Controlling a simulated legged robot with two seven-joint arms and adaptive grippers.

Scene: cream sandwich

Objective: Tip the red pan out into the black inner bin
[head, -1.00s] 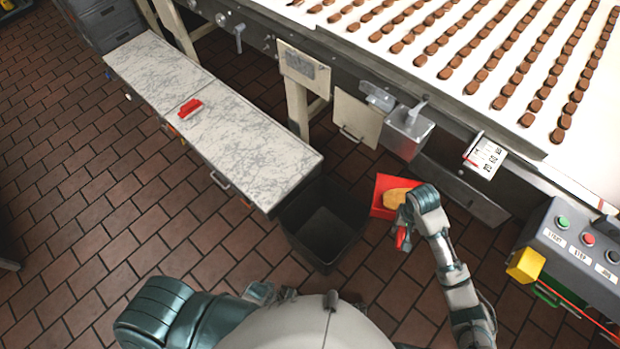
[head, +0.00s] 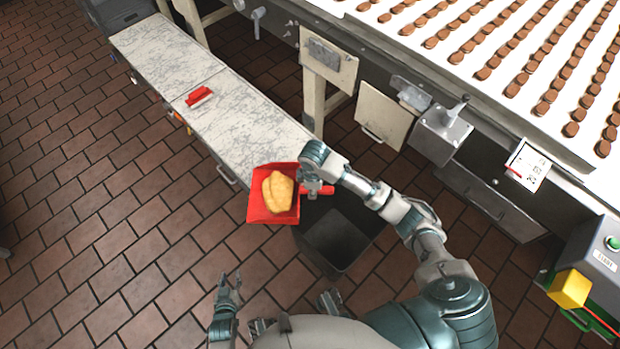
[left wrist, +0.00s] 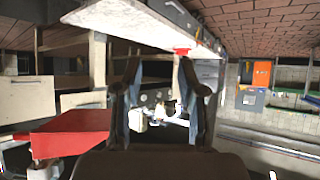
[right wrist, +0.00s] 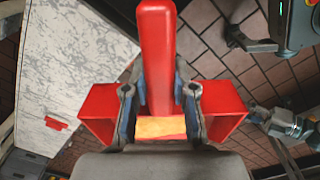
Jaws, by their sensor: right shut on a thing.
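The red pan (head: 257,208) is in the head view, with tan lumpy pieces (head: 279,191) lying in it. My right gripper (head: 312,188) is shut on its handle, left of and above the black bin (head: 316,257). The right wrist view shows the red handle (right wrist: 157,55) between the fingers and a strip of the tan contents (right wrist: 160,128). The bin stands on the floor, its opening partly hidden by my right arm. My left gripper (head: 229,281) is open and empty, low and left of the bin; the pan (left wrist: 72,135) also shows in its wrist view.
A marble-topped counter (head: 215,115) with a small red object (head: 199,95) on it runs up left from the bin. A conveyor (head: 455,45) with rows of brown sweets is at upper right. A control box (head: 590,265) is at right. Brick floor lies open at left.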

